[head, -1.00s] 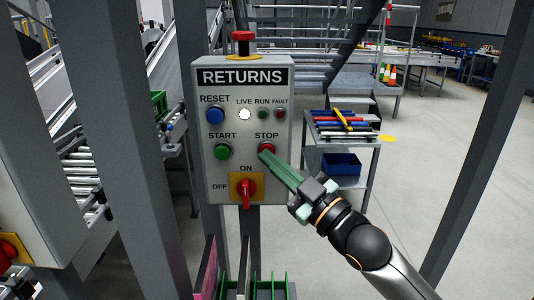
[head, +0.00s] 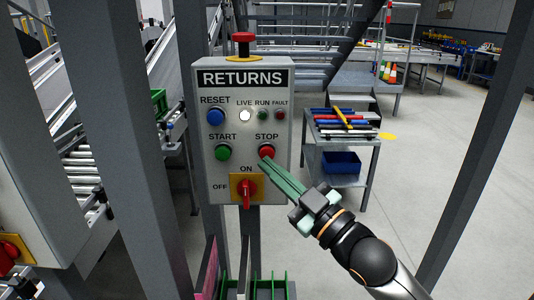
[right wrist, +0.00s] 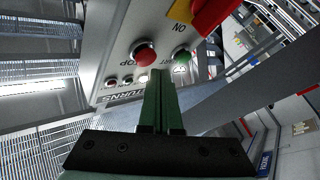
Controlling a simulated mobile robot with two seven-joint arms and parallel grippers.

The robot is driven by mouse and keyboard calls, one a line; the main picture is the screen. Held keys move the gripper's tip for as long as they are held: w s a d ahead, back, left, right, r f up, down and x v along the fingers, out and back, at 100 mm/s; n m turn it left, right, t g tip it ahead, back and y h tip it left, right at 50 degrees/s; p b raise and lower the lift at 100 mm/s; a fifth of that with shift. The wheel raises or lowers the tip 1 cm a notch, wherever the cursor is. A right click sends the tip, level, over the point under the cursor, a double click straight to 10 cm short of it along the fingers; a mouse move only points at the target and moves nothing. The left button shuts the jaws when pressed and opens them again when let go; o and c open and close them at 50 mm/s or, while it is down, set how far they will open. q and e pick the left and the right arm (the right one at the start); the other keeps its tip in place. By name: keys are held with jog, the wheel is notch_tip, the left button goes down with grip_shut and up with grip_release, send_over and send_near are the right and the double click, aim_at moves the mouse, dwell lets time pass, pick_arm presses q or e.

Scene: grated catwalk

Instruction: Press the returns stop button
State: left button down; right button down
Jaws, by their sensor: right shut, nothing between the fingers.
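The grey RETURNS control box (head: 202,170) stands upright in the middle of the head view. Its red STOP button (head: 267,151) is on the right, under the STOP label, and shows whole. The button also shows in the right wrist view (right wrist: 144,52), a little beyond my fingertips. My right gripper (head: 264,165) is shut and empty, its green fingers pointing up-left at the panel just below the button. In the wrist view the fingertips appear apart from the button. My left gripper is in neither view.
A green START button (head: 223,152), a blue RESET button (head: 215,116) and a red rotary switch (head: 246,188) share the panel. A red mushroom button (head: 243,38) tops the box. Grey posts (head: 480,150) flank it. A cart (head: 343,135) with coloured bars stands behind right.

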jog(key=shift+s, duration=0.1)
jog(key=s+p, duration=0.1)
jog(key=s, duration=0.3)
jog(key=shift+s, duration=0.4)
dwell(0.4)
jog(key=d+f+m+h+p, duration=0.2)
jog(key=d+f+m+h, duration=0.2)
jog(key=f, duration=0.6)
jog(key=d+f+m+h+p, duration=0.2)
jog(key=d+f+m+h, duration=0.15)
jog(key=f, duration=0.65)
jog(key=s+d+f+m+g+h+p, duration=0.1)
jog(key=s+d+f+m+g+h, duration=0.1)
jog(key=s+f, duration=0.7)
jog(key=s+d+f+m+g+h, duration=0.2)
jog(key=s+d+f+g, duration=0.2)
jog(key=s+f, duration=0.5)
notch_tip(320, 180, down, 3)
jog(key=shift+s+d+r+m+h+p, duration=0.1)
jog(key=shift+s+d+m+h+p, duration=0.3)
jog(key=shift+d, duration=0.75)
